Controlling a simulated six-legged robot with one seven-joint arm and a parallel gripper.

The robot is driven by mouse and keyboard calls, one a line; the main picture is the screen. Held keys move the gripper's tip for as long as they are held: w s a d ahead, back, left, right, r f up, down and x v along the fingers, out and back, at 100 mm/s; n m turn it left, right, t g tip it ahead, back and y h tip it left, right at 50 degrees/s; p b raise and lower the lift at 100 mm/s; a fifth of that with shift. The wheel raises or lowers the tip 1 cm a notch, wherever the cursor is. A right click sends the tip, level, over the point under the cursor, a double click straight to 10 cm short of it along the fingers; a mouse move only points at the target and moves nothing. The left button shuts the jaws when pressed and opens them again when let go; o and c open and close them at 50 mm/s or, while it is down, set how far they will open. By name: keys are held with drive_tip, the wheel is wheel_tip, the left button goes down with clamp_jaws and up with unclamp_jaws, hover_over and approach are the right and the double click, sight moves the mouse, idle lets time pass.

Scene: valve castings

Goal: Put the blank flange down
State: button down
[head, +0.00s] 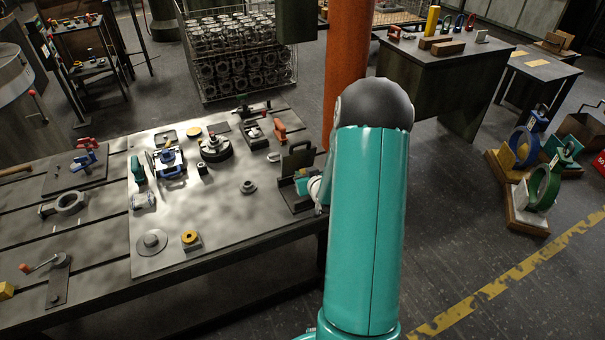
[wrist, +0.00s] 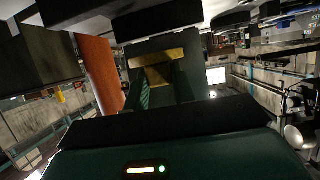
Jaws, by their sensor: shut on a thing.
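A yellow-topped part (head: 190,238) stands near the plate's front. A blue vise-like part (head: 167,162) and a dark round part (head: 215,149) stand farther back. An orange post (head: 347,60) rises behind my gripper. The plate is bare between the small flange and its front edge.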

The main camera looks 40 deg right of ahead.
drive_tip(key=shift+w+a+r, duration=0.1)
drive_tip(key=shift+w+a, duration=0.05)
drive_tip(key=shift+s+r, duration=0.1)
drive_tip(key=shift+s, duration=0.1)
drive_tip(key=shift+w+d, duration=0.1)
drive_tip(key=shift+d, duration=0.2)
drive_tip(key=shift+w+a, duration=0.1)
drive_tip(key=shift+a, duration=0.05)
drive_tip(key=shift+f, duration=3.35)
drive_tip(key=shift+f, duration=0.2)
